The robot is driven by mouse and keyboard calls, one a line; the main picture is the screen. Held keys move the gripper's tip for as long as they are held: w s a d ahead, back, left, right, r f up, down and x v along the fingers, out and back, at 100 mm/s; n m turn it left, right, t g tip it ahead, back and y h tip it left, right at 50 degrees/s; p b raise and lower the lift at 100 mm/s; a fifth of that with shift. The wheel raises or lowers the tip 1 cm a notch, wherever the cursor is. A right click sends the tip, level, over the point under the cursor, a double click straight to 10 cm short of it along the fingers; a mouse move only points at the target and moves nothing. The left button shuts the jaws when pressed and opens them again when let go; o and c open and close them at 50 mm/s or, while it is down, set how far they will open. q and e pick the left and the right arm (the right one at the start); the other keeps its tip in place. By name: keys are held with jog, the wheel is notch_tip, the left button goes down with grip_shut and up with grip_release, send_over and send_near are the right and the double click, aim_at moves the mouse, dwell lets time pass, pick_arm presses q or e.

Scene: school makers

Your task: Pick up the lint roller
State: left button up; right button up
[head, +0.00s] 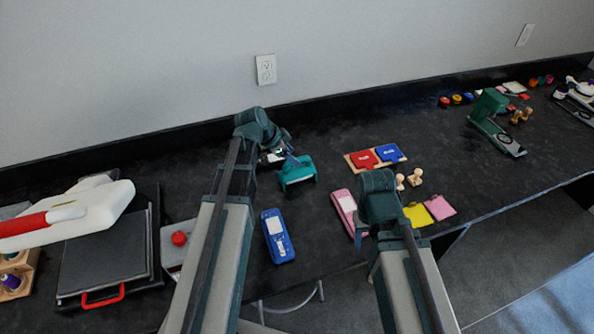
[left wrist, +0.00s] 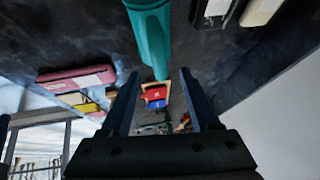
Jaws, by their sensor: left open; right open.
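I cannot make out the lint roller for certain. A teal object with a long rounded body (head: 297,172) lies on the black counter near my left gripper (head: 286,148). In the left wrist view the teal body (left wrist: 150,35) shows large at the top, in line with the gap between the open fingers (left wrist: 160,95). Nothing is held there. Black-and-white items (head: 268,158) lie partly hidden under the left gripper; similar ones show at the top right of the wrist view (left wrist: 215,10). My right gripper (head: 362,238) is open beside a pink device; its fingertips are mostly hidden by its wrist.
A blue device (head: 277,237) and the pink device (head: 343,207) lie toward the front. Red (head: 363,159) and blue (head: 390,152) pads, wooden stamps (head: 415,177) and yellow (head: 418,214) and pink pads lie right. A press (head: 105,250) stands left; the wall is behind.

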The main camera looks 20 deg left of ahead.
aim_at(297, 169)
pick_arm(q)
jog(key=b+x, duration=0.2)
jog(key=x, duration=0.1)
jog(key=b+x, duration=0.1)
jog(key=b, duration=0.1)
jog(key=shift+s+a+f, duration=0.1)
jog(key=shift+a+f, duration=0.15)
jog(key=shift+f, duration=0.2)
pick_arm(e)
notch_tip(297, 169, down, 4)
jog(key=shift+f, duration=0.15)
pick_arm(q)
jog(key=shift+w+d+f+b, duration=0.2)
jog(key=shift+d+f+b, duration=0.05)
jog(key=shift+b, duration=0.1)
pick_arm(e)
jog(key=shift+f, duration=0.25)
jog(key=shift+r, duration=0.1)
pick_arm(q)
jog(key=shift+r, duration=0.1)
grip_shut()
